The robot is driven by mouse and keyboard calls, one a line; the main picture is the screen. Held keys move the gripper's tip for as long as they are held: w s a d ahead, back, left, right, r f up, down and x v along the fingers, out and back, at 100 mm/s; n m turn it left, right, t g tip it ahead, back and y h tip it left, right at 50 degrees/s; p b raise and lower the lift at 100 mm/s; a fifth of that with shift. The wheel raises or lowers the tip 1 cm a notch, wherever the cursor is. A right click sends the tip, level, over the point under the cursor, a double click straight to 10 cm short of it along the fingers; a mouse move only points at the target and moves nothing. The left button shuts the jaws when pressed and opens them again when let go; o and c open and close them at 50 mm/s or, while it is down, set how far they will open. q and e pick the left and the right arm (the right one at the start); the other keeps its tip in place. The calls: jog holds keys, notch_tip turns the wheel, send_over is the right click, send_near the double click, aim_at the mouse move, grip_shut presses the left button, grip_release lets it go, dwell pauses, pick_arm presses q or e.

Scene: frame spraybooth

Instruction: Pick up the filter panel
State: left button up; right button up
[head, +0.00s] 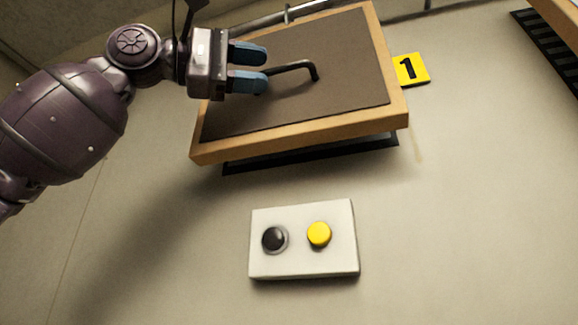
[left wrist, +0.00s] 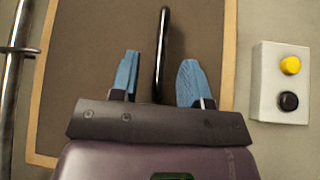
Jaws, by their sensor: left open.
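The filter panel (head: 350,55) is a dark brown sheet in a light wooden frame, with a black bar handle (head: 298,67) across its middle. It sits tilted in the head view, over a dark slotted edge. My left gripper (head: 266,68) is in front of the panel, its blue fingers open at the handle's left end. In the left wrist view the handle (left wrist: 163,50) runs between the two fingertips (left wrist: 160,75), with a gap on both sides. The fingers hide part of the handle. My right gripper is in neither view.
A white box (head: 290,262) with a black button (head: 274,239) and a yellow button (head: 319,234) is below the panel on the pale wall. A yellow tag marked 1 (head: 411,69) is right of the panel. A metal pipe (head: 262,21) runs behind its upper edge.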

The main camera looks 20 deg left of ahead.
aim_at(264, 71)
pick_arm(q)
jog(key=shift+x, duration=1.5)
jog(key=shift+a, duration=0.1)
grip_shut()
